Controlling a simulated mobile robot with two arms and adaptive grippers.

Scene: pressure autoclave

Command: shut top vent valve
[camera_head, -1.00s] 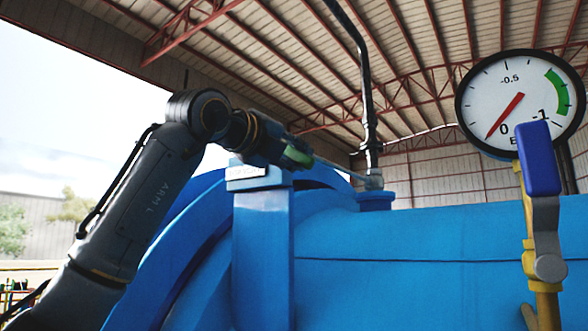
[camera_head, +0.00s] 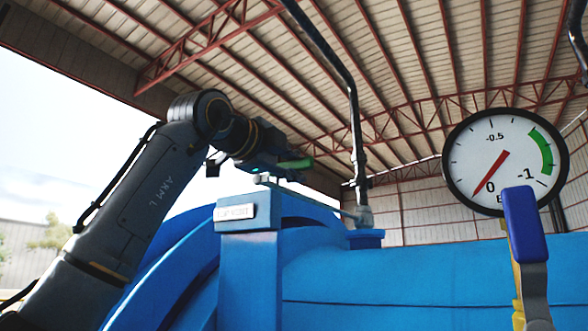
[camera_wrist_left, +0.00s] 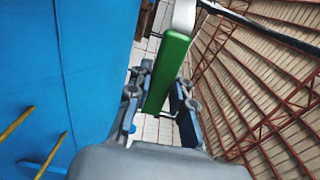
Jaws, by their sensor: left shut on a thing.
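The top vent valve stands on the blue vessel where a dark vertical pipe meets a short blue neck (camera_head: 366,238). A thin grey lever (camera_head: 318,203) runs left from the valve body (camera_head: 362,216). My left gripper (camera_head: 280,164) is above the vessel, left of the pipe, and shut on a green handle (camera_head: 296,163). In the left wrist view the green handle (camera_wrist_left: 168,72) lies between both fingers, with a white part beyond it. How the handle joins the lever is hard to make out. My right gripper is not in view.
A round pressure gauge (camera_head: 506,160) stands at the right, its red needle near 0. A blue-handled valve (camera_head: 524,222) stands in front of it. A blue upright with a label plate (camera_head: 236,213) is below my left gripper. Yellow bars (camera_wrist_left: 17,122) show in the wrist view.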

